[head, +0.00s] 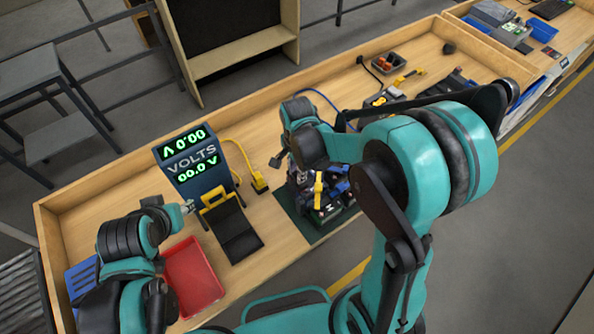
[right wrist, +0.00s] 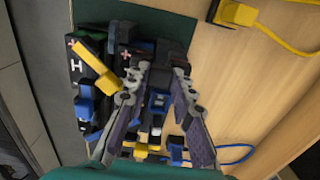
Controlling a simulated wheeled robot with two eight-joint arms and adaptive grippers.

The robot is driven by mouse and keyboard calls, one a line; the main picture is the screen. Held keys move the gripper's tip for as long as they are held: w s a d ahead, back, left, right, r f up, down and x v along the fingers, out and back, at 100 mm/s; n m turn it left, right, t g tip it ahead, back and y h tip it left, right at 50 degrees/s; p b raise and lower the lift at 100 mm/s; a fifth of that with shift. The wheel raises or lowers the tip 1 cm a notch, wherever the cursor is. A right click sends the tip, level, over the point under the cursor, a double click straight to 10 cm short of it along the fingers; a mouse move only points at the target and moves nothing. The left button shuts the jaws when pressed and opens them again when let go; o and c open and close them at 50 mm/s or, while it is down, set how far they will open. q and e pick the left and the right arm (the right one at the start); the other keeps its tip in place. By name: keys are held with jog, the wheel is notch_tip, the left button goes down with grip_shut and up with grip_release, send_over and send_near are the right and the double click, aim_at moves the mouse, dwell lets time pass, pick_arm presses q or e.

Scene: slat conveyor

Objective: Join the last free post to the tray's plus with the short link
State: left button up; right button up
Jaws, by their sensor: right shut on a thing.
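The battery tray stands on a dark green mat (head: 300,228), with dark blocks, blue parts and a yellow piece (head: 318,190) on it. In the right wrist view, the yellow piece (right wrist: 93,64) lies across a dark block (right wrist: 76,68) marked H and +. My right gripper (right wrist: 160,76) is over the tray, its two fingers on either side of a dark part, seemingly the short link, mostly hidden. The free post and the tray's plus cannot be singled out for sure. My left gripper (head: 188,207) is beside the yellow-and-black stand; its opening is too small to tell.
A voltmeter (head: 188,160) reading 0.00 V stands left of the tray. A yellow plug (head: 259,181) with its cable lies between them. A black stand with a yellow clip (head: 236,232) and a red bin (head: 192,277) are nearer the left arm. Tools lie at the back right.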

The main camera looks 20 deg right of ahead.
jog(key=shift+f+b, duration=0.55)
jog(key=shift+f, duration=0.15)
jog(key=o, duration=1.1)
notch_tip(320, 180, up, 12)
